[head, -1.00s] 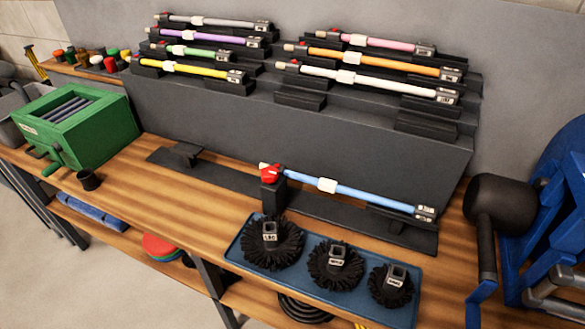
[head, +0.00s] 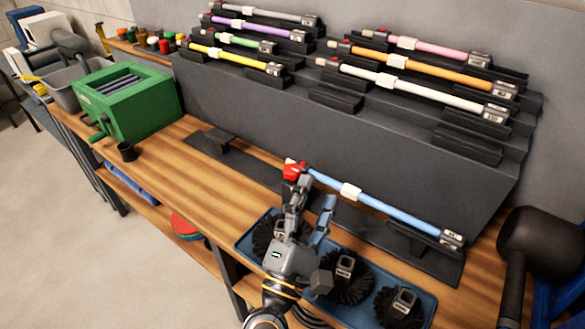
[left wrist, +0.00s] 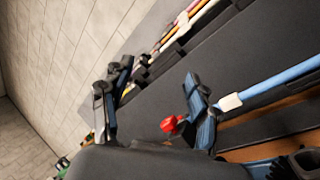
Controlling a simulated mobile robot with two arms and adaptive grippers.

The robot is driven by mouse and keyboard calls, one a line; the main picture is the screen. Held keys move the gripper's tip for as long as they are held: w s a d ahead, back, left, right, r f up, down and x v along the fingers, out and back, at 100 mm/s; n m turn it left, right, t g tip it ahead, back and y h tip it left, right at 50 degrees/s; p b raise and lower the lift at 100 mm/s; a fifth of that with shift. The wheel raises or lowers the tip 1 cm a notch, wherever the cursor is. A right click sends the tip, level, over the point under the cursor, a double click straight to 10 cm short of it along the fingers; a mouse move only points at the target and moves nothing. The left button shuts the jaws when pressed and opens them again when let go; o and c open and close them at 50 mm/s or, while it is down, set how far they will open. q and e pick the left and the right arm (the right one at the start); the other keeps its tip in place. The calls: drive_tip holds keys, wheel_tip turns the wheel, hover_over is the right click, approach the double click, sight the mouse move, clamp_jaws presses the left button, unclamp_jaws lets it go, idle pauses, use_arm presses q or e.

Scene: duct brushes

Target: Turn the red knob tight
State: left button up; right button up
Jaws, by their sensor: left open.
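The red knob (head: 292,172) is at the left end of the blue rod (head: 385,208), which lies in a dark holder on the bench. In the left wrist view the red knob (left wrist: 172,124) shows between the two fingers, closer to the right one, and the blue rod (left wrist: 270,80) runs off to the right. My left gripper (head: 313,198) is open and empty, just in front of the knob. In the head view its fingers overlap the holder near the knob; whether they touch it I cannot tell. My right gripper is not in view.
A blue tray (head: 243,243) with black brushes lies under my left arm. A stepped dark rack (head: 330,125) with several coloured rods stands behind. A black rounded object (head: 540,240) is at right.

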use_arm(q)
drive_tip(key=w+a+f+n+y, duration=0.1)
drive_tip(key=w+f+n+y, duration=0.15)
drive_tip(key=n+y, duration=0.65)
drive_tip(key=n+g+y, duration=0.3)
drive_tip(key=n, duration=0.7)
approach(293, 175)
drive_tip(key=w, duration=0.4)
drive_tip(key=w+a+p, duration=0.1)
drive_tip(key=w, duration=0.3)
drive_tip(key=w+p, duration=0.1)
drive_tip(key=w, duration=0.3)
drive_tip(key=shift+a+r, duration=0.1)
drive_tip(key=shift+a, duration=0.3)
drive_tip(key=c, duration=1.2)
drive_tip(key=shift+s, duration=0.1)
